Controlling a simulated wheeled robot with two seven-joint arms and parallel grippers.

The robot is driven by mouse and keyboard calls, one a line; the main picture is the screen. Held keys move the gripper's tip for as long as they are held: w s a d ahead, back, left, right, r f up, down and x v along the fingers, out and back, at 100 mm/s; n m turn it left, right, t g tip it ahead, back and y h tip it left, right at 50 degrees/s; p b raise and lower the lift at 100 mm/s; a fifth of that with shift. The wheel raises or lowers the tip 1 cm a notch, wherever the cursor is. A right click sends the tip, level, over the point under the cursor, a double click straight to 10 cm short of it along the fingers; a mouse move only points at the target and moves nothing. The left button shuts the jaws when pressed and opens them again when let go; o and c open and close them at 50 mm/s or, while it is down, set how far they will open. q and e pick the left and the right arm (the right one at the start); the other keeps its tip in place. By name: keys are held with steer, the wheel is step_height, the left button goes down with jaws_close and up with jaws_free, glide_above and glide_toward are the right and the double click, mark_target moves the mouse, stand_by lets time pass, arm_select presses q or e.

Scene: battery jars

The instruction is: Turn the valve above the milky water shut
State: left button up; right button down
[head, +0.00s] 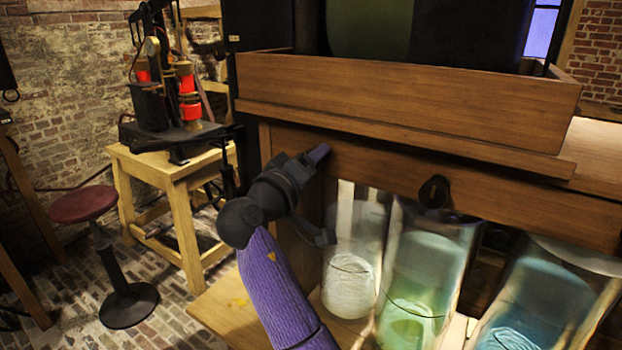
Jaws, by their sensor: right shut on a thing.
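The milky water is the whitish liquid in the leftmost glass jar (350,285), below the wooden cabinet's front board. My right gripper (318,194) is at the left end of that board, above and left of the milky jar. It is shut on the valve there, which is mostly hidden by the gripper, so its angle cannot be told. A dark valve knob (434,191) sits on the board above the jar of green water (410,290). My left gripper is not in view.
A jar of blue-green water (540,300) stands at the right. A wooden trough (400,100) sits on the cabinet top above the board. At the left are a wooden table (165,168) with a dark and red apparatus and a red-topped stool (84,204).

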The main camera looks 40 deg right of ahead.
steer(key=shift+f+m+b, duration=0.1)
steer(key=shift+m+b, duration=0.85)
steer(key=shift+m, duration=0.05)
steer(key=shift+c, duration=0.7)
jaws_free()
